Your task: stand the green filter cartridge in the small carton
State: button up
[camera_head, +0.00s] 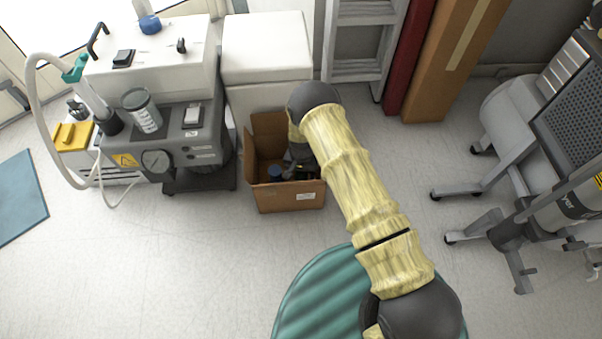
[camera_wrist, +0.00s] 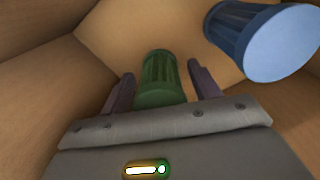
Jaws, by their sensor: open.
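The small carton (camera_head: 285,197) stands open on the floor, and its brown inner walls fill the wrist view (camera_wrist: 40,90). My gripper (camera_head: 298,165) reaches down inside it. In the wrist view, the green filter cartridge (camera_wrist: 160,82) is between the two spread fingers of my gripper (camera_wrist: 165,82). A gap shows beside the cartridge, at least toward the right finger. Its near part is hidden by the gripper body, and I cannot tell whether it rests fully on the carton's bottom. In the head view my arm and the carton hide it.
A blue cartridge (camera_wrist: 232,35) is in the carton, right of the green one; its blue top (camera_head: 275,172) shows in the head view. A compressor unit (camera_head: 195,140) stands left, a white cabinet (camera_head: 265,50) behind. Floor in front of the carton is clear.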

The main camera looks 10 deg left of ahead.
notch_tip(320, 180, up, 12)
jog(key=p, duration=0.7)
